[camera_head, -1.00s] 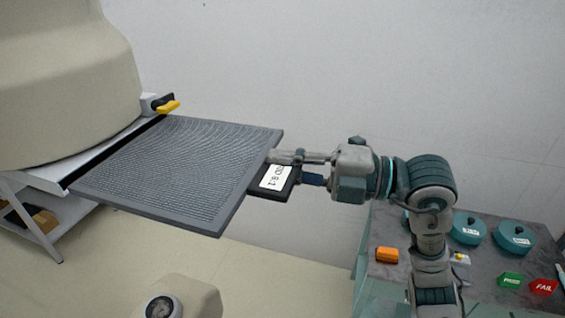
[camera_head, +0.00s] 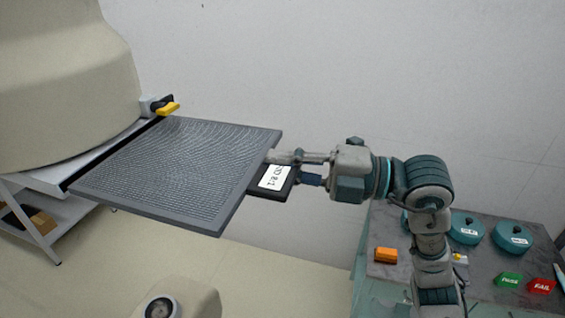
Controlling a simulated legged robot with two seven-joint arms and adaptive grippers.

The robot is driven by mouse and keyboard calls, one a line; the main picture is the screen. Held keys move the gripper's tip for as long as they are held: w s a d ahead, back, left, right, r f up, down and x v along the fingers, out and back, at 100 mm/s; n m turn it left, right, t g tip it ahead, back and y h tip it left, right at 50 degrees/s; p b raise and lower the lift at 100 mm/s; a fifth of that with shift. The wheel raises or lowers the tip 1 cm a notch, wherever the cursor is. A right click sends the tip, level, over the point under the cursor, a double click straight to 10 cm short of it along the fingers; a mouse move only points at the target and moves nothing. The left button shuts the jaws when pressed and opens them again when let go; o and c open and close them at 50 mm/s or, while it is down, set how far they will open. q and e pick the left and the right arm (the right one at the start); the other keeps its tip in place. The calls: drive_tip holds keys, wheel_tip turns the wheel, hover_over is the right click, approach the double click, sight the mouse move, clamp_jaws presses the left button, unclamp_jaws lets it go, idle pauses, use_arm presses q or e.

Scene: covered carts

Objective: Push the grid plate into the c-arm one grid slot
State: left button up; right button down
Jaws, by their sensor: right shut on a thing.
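The grid plate (camera_head: 175,172) is a flat grey square with a fine line pattern. It is held about level, its left edge at the dark slot on the c-arm (camera_head: 65,85), the large beige housing at the left. Most of the plate sticks out to the right of the slot. My right gripper (camera_head: 285,166) is shut on the plate's dark handle tab (camera_head: 272,183), which bears a white label. How deep the left edge sits in the slot is hidden. My left gripper is not in view.
A yellow lever (camera_head: 167,108) sits at the slot's back end. A white shelf cart (camera_head: 40,235) stands below the c-arm. At the right a table (camera_head: 385,222) bears teal round containers (camera_head: 512,237), an orange block (camera_head: 386,255), and green and red signs. A beige body with a gauge (camera_head: 161,307) is at the bottom.

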sight(179, 143)
drive_tip(key=shift+w+p+x, duration=0.3)
drive_tip(key=shift+p+x, duration=0.4)
drive_tip(key=shift+x, duration=2.35)
drive_tip(key=shift+w+p+x, duration=0.3)
drive_tip(key=shift+p+x, duration=0.45)
drive_tip(key=shift+x, duration=2.25)
drive_tip(key=shift+w+p+x, duration=0.3)
drive_tip(key=shift+p+x, duration=0.4)
drive_tip(key=shift+x, duration=2.35)
